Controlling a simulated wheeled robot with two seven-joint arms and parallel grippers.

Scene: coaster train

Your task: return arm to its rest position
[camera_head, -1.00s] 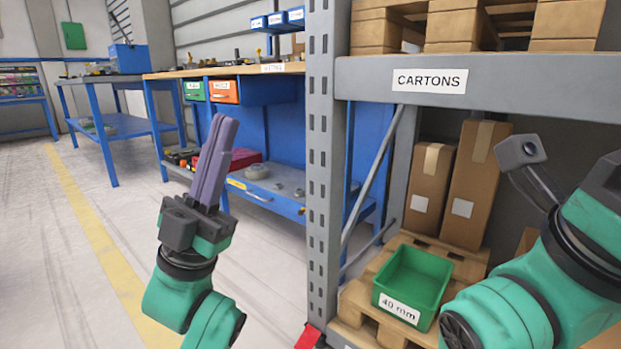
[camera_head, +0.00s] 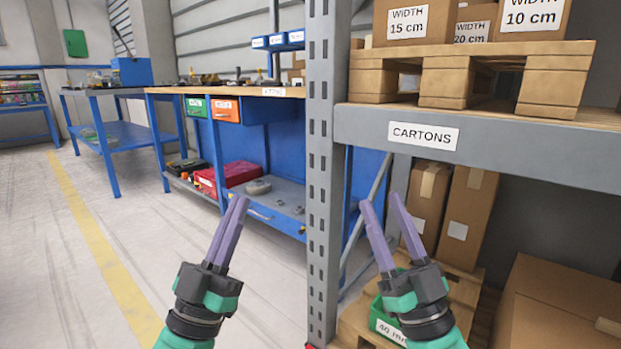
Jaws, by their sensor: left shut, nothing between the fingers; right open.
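My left gripper (camera_head: 239,202) is at the lower middle-left, its purple fingers pointing up and close together, with nothing between them. It is in front of the floor and the lower shelf of the blue workbench. My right gripper (camera_head: 379,200) is at the lower middle-right, its two purple fingers spread apart and empty. It stands in front of the carton rack and partly hides the green bin (camera_head: 385,325) behind it. Both grippers point upward and hold nothing.
A grey rack post (camera_head: 322,180) stands between the two grippers. The rack beam (camera_head: 500,145) labelled CARTONS runs right from it, with a wooden pallet (camera_head: 445,85) above. Tall cartons (camera_head: 466,215) and a large box (camera_head: 560,310) are below. Open floor (camera_head: 60,270) lies left.

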